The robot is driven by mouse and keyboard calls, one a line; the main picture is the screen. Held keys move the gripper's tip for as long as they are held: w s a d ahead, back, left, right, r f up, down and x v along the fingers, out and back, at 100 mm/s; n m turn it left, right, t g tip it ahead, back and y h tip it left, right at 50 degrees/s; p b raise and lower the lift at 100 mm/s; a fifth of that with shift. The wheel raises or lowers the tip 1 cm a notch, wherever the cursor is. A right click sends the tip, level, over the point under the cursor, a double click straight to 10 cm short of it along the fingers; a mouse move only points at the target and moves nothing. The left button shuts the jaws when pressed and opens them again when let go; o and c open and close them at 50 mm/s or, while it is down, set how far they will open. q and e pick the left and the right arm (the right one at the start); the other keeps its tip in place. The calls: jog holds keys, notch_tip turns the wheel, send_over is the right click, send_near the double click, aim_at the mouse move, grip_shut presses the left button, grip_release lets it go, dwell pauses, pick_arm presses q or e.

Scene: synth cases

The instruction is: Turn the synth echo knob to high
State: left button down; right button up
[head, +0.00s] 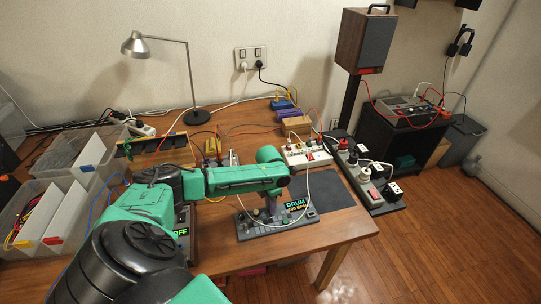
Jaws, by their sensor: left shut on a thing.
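A grey synth (248,229) with small controls and a lit display reading "DRUM" and a BPM line lies on the wooden table near its front right. My left arm reaches in from the lower left, and its gripper (270,216) points down onto the synth's panel, left of the display. The left gripper is shut on a small knob there. The knob is hidden by the fingers, so its label and setting cannot be read. A second device (181,232) with a lit "OFF" display is mostly hidden behind my left arm. My right gripper is not in view.
A white cable loops across the synth. A dark mat (336,193) lies right of it. A desk lamp (193,116) stands at the back. Clear bins (38,220) are at left.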

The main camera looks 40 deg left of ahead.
pick_arm(q)
jog(key=c, duration=0.7)
grip_release()
jog(key=shift+c, duration=0.2)
notch_tip(320, 180, up, 15)
jog(key=b, duration=0.1)
jog(key=shift+a+f, duration=0.15)
jog(key=shift+f, duration=0.05)
jog(key=shift+w, duration=0.2)
